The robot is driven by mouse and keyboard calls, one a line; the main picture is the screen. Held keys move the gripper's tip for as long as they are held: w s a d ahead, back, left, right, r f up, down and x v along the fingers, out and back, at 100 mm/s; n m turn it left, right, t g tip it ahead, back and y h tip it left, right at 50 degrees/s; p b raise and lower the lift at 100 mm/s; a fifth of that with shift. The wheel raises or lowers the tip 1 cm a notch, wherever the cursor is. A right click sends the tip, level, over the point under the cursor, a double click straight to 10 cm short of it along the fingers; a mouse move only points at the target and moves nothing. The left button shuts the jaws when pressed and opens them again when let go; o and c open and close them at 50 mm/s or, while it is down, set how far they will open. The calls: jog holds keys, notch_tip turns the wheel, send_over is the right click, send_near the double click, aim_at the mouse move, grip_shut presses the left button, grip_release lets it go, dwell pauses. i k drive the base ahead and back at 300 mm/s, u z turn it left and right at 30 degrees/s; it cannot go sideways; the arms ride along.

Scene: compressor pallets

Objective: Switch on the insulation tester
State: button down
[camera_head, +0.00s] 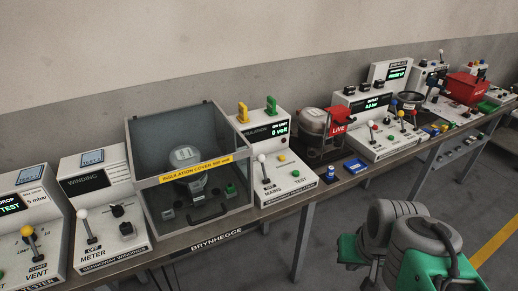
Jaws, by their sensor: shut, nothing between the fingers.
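The insulation tester (272,194) is a white console in the middle of the bench. Its lit display (279,128) reads 0 volt, with a small line above. A white-knobbed lever (262,159) stands upright by the label MAINS. A yellow button (282,158) and a green button (295,173) sit near it, by the label TEST. A yellow and a green plug-like piece stand on top. Left of it, a clear cover box (205,220) marked INSULATION COVER holds a grey compressor (188,165). My gripper cannot be made out; only grey and green arm links show at lower right.
A winding meter (105,238) stands left of the cover box. Right of the tester are a compressor with a red LIVE tag (338,126), a blue box (355,166), another console (385,145) and a red bin (468,87). The floor before the bench's right part looks clear.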

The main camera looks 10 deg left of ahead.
aim_at(261, 158)
jog(key=i, duration=0.6)
jog(key=u, duration=1.55)
